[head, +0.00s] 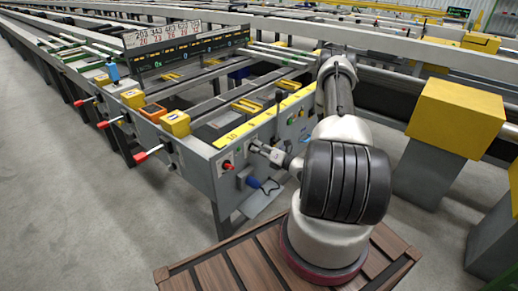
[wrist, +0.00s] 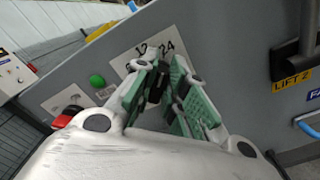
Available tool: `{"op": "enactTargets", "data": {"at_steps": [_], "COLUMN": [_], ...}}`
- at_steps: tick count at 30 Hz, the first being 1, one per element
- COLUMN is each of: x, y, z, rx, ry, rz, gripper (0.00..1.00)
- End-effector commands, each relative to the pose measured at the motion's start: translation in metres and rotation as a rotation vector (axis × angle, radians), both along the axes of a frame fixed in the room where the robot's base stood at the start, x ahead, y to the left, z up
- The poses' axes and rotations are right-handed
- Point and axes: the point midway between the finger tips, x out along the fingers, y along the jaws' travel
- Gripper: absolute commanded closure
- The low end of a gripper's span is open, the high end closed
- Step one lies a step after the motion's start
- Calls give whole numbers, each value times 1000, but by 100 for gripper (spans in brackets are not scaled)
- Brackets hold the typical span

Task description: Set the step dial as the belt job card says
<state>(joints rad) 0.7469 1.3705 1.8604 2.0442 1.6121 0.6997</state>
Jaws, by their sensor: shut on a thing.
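The step dial (wrist: 154,95) is a small black knob on a pale plate (wrist: 126,50) in the wrist view. The plate shows the numbers 12 and 24; the other marks are hidden behind my fingers. My gripper (wrist: 160,84), with green pads, is shut on the dial. Where the dial points cannot be told. In the head view my gripper (head: 257,147) is at the end panel of the grey table, and the dial is hidden there. No text that I can read as the belt job card shows.
A green button (wrist: 97,80) and a red knob (wrist: 68,117) sit left of the dial. A "LIFT 2" label (wrist: 291,84) and a blue handle (wrist: 308,122) are at right. A number board (head: 162,34) stands on the table. Grey floor is clear at left.

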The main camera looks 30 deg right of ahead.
Motion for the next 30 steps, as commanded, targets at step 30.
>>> {"op": "enactTargets", "data": {"at_steps": [30], "x": [-15], "y": [-7], "z": [-1], "rx": [8], "ry": [5], "rz": [-4], "gripper": [65]}}
